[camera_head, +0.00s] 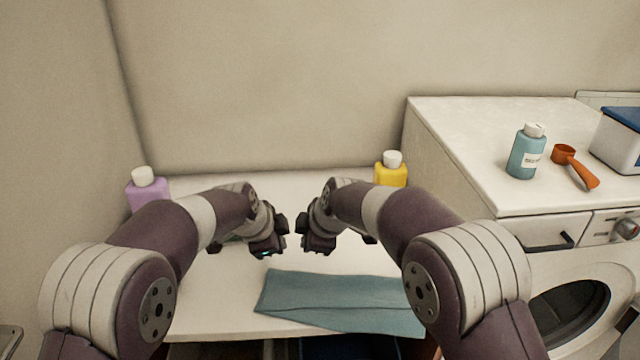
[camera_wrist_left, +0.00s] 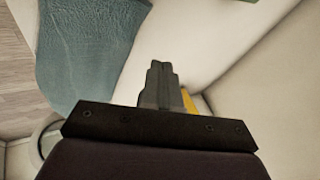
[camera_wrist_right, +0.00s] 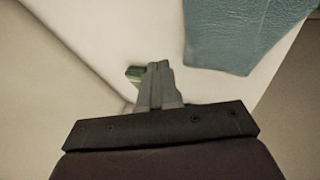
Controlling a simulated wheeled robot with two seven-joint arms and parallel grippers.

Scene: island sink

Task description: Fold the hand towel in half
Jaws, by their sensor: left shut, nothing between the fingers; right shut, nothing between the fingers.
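The teal hand towel (camera_head: 335,300) lies as a wide strip near the front edge of the white counter, its right end partly hidden behind my right arm. Part of it shows in the left wrist view (camera_wrist_left: 90,50) and in the right wrist view (camera_wrist_right: 240,35). My left gripper (camera_head: 277,238) is shut and empty, above the counter behind the towel; its closed fingers show in the left wrist view (camera_wrist_left: 160,85). My right gripper (camera_head: 306,238) is also shut and empty, close beside the left one; its fingers show in the right wrist view (camera_wrist_right: 157,85). Neither touches the towel.
A purple bottle (camera_head: 147,191) stands at the counter's left and a yellow bottle (camera_head: 391,172) at its back right. On the higher washing machine (camera_head: 460,150) at right are a teal bottle (camera_head: 526,155), an orange scoop (camera_head: 575,167) and a blue-lidded box (camera_head: 617,140). A green object (camera_wrist_right: 133,74) shows in the right wrist view.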

